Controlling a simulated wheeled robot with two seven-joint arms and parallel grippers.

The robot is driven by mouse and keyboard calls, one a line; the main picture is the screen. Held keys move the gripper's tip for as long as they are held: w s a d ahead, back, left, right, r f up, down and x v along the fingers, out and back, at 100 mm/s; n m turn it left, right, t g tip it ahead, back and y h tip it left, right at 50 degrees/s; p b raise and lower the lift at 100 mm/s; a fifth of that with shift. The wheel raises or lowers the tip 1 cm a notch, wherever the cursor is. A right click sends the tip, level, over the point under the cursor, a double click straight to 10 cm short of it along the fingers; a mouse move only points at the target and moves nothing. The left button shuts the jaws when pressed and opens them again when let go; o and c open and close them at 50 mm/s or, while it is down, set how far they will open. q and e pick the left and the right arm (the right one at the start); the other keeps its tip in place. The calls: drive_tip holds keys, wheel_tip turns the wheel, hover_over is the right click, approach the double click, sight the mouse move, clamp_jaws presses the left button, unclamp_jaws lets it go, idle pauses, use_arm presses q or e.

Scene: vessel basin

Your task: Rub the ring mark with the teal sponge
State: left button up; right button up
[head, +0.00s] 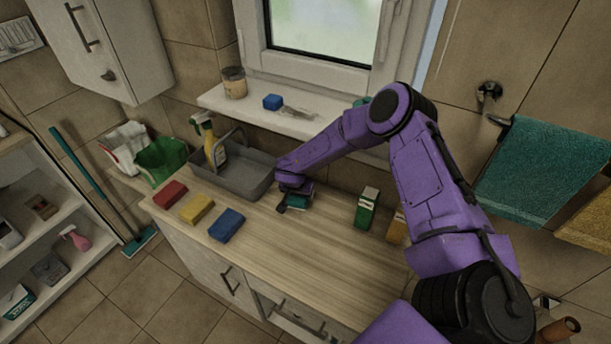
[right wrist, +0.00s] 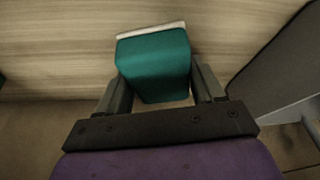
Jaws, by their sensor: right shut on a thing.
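The teal sponge (head: 299,201) is at the back of the wooden counter, just right of the grey basin. It shows in the right wrist view (right wrist: 153,62) as a teal block with a pale layer along its far edge. My right gripper (head: 292,202) is shut on it, one finger on each side. In the right wrist view my gripper (right wrist: 160,82) points at the wood-grained surface. I cannot tell whether the sponge touches the counter. I cannot make out the ring mark in either view. My left gripper is not in view.
The grey basin (head: 236,182) holds a spray bottle (head: 216,152). Red (head: 170,194), yellow (head: 197,208) and blue (head: 227,225) blocks lie at the left of the counter (head: 290,270). A green box (head: 366,208) stands to the right. The counter's middle front is clear.

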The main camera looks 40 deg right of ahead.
drive_tip(key=shift+w+a+f+b, duration=0.1)
drive_tip(key=shift+w+a+b, duration=0.25)
drive_tip(key=shift+w, duration=0.4)
drive_tip(key=shift+w+a+f+b, duration=0.1)
drive_tip(key=shift+w+a+b, duration=0.2)
drive_tip(key=shift+w, duration=0.4)
drive_tip(key=shift+w+a+r, duration=0.15)
drive_tip(key=shift+w+a, duration=0.05)
drive_tip(key=shift+w, duration=0.35)
drive_tip(key=shift+w+r+p, duration=0.1)
drive_tip(key=shift+r+p, duration=0.35)
drive_tip(key=shift+r, duration=0.1)
wheel_tip(320, 180, up, 3)
drive_tip(key=shift+r+p, duration=0.1)
drive_tip(key=shift+p, duration=1.05)
drive_tip(key=shift+r, duration=0.9)
drive_tip(key=shift+r, duration=0.1)
